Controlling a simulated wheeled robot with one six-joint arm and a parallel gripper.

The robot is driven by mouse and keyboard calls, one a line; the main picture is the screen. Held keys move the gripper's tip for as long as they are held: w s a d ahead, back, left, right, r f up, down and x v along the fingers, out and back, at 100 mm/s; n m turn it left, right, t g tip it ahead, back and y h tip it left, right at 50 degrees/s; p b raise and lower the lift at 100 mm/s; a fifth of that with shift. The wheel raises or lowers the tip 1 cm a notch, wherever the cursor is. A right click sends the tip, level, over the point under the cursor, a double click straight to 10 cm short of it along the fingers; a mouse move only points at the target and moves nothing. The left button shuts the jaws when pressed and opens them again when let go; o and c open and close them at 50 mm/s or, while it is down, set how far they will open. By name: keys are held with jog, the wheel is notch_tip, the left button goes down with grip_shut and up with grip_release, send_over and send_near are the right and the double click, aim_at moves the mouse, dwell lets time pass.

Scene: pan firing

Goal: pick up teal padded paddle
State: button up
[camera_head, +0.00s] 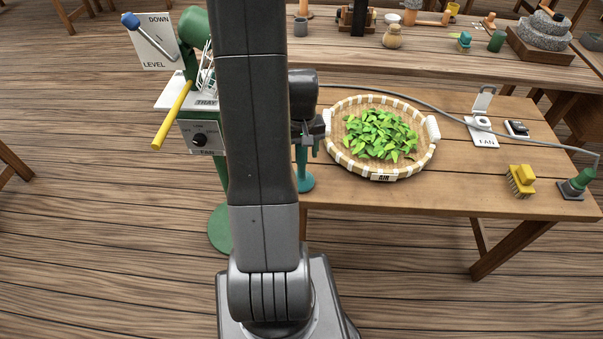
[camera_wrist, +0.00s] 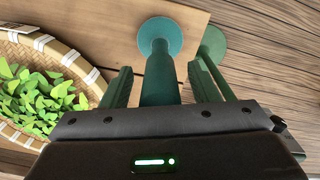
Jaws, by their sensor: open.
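The teal padded paddle (camera_head: 306,181) stands upright on its round end near the left edge of the front table, its handle pointing up. In the wrist view the paddle (camera_wrist: 158,88) shows its round teal end on the wood and its thick handle rising toward me. My gripper (camera_wrist: 163,72) is open, with one finger on each side of the handle.
A bamboo basket of green leaves (camera_head: 378,136) sits close to the right of the paddle. A green machine (camera_head: 203,132) with a yellow handle (camera_head: 172,116) stands left, off the table.

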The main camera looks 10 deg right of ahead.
grip_shut()
jog(key=shift+r, duration=0.1)
notch_tip(320, 180, up, 10)
jog(key=shift+f, duration=0.1)
dwell(0.5)
jog(key=c, duration=0.8)
grip_release()
grip_shut()
